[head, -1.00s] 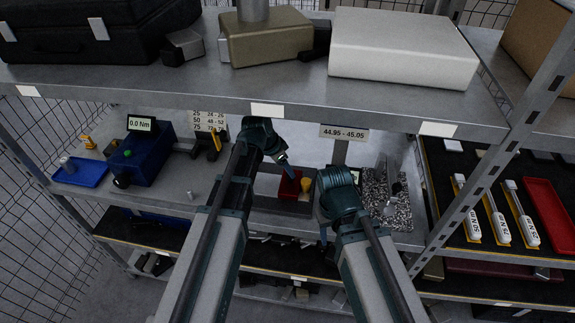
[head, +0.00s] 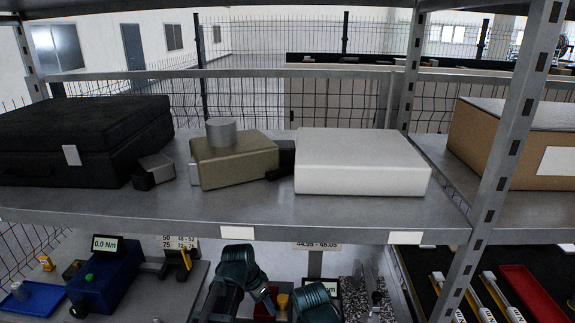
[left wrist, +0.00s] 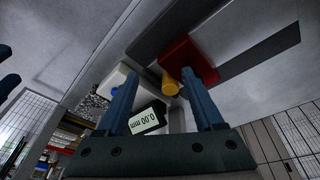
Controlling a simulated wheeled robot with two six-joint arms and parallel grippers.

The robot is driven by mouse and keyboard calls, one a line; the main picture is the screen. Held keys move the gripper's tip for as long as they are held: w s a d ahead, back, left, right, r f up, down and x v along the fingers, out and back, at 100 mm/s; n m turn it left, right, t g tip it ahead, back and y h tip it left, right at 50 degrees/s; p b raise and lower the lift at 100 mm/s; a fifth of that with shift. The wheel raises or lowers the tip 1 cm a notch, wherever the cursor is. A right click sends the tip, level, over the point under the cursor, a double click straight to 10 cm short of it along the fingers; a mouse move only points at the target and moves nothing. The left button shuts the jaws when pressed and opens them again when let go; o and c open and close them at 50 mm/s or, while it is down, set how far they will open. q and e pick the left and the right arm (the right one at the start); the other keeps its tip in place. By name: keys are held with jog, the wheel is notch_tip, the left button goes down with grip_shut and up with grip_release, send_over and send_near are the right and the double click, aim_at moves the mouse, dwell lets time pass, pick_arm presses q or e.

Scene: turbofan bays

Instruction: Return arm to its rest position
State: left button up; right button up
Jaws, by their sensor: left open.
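My left arm (head: 238,268) rises from the bottom edge in the head view, over the lower worktop. My left gripper (left wrist: 158,74) is open in the left wrist view, with its two blue fingers apart and nothing between their tips. Beyond the fingers are a red block (left wrist: 188,62), a yellow knob (left wrist: 170,85) and a gauge reading 0.00 mm (left wrist: 147,119). My right arm (head: 316,302) shows only as a dark green wrist part at the bottom edge. Its gripper is out of the picture.
The upper shelf holds a black case (head: 85,140), an olive box (head: 233,162), a white box (head: 360,163) and a cardboard box (head: 515,140). Its front edge (head: 237,232) lies above my arms. A blue torque tester (head: 105,280) stands lower left; a red tray (head: 530,290) lies lower right.

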pick_arm(q)
jog(key=s+d+f+n+g+y+b, duration=0.1)
jog(key=s+f+n+y+b, duration=0.1)
jog(key=s, duration=0.6)
jog(key=s+d+f+n+g+y+b, duration=0.1)
jog(key=s+f+n+b, duration=0.1)
jog(key=s+f+b, duration=0.2)
jog(key=s+f, duration=0.2)
jog(key=s, duration=0.2)
jog(key=shift+d+f+y, duration=0.2)
jog(key=shift+f+y, duration=0.15)
jog(key=shift+y, duration=0.05)
pick_arm(e)
notch_tip(320, 180, down, 8)
pick_arm(q)
jog(key=shift+w, duration=0.15)
pick_arm(e)
jog(key=shift+w, duration=0.1)
